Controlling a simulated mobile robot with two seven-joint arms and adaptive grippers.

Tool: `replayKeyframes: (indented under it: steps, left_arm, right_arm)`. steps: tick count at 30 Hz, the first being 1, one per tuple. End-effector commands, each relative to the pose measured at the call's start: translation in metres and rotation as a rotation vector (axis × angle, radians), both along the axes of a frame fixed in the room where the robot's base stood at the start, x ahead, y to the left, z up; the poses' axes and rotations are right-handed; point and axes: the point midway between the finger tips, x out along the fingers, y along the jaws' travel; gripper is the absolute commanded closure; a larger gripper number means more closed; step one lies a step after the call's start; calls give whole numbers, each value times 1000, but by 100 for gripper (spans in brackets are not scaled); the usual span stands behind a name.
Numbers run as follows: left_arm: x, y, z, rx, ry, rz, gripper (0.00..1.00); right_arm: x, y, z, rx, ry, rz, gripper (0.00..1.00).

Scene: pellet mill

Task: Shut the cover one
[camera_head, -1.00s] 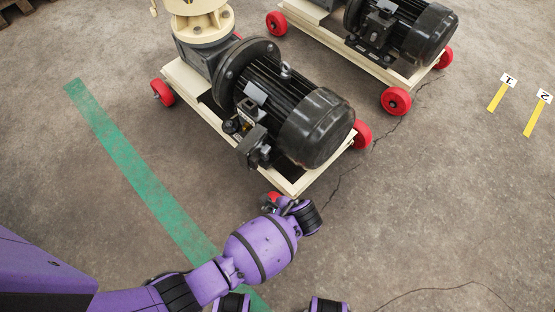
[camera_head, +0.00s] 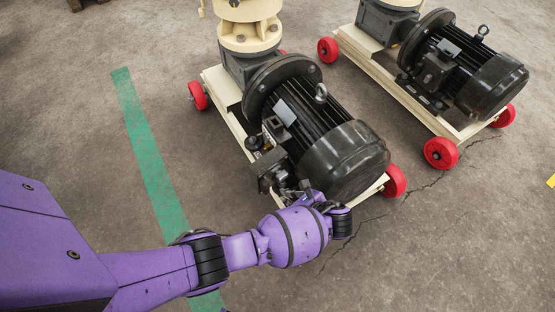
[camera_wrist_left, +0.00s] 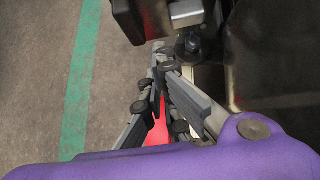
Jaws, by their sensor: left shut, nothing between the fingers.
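The nearer pellet mill's black motor (camera_head: 345,160) lies on a cream wheeled frame. A small dark box (camera_head: 268,170) sits on the motor's left side; I take it to bear cover one, but whether the cover stands open is too small to tell. My left gripper (camera_head: 298,190) is just below and right of this box, by the motor's near end, partly hidden by my wrist. In the left wrist view the gripper's fingers (camera_wrist_left: 160,62) come together, empty, just under a dark box-like part (camera_wrist_left: 128,20) with a grey metal piece (camera_wrist_left: 186,14). My right gripper is out of view.
A second mill with a black motor (camera_head: 490,83) stands on its own frame at the upper right. Red wheels (camera_head: 441,153) stick out from both frames. A green floor stripe (camera_head: 150,165) runs at the left. The floor at the lower right is clear.

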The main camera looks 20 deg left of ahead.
Motion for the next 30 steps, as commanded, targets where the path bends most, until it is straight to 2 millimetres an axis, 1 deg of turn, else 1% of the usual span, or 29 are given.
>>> replayKeyframes:
  steps: [1,3,6,10,17,26,30]
  left_arm:
    - [8,6,-9,1,-5,-1,100]
    - [13,15,-16,0,-8,-1,100]
    - [22,29,-11,-2,-10,-1,100]
    - [28,40,-10,-2,-10,-1,100]
    - [31,45,-9,-3,-10,-2,100]
    - [30,47,-9,-2,-8,-1,100]
    - [26,56,-8,-1,-8,0,100]
  right_arm:
    - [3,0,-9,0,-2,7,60]
    - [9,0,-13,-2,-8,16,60]
    - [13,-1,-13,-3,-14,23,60]
    - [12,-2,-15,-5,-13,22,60]
    - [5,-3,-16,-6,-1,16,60]
    - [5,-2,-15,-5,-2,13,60]
    - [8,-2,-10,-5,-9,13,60]
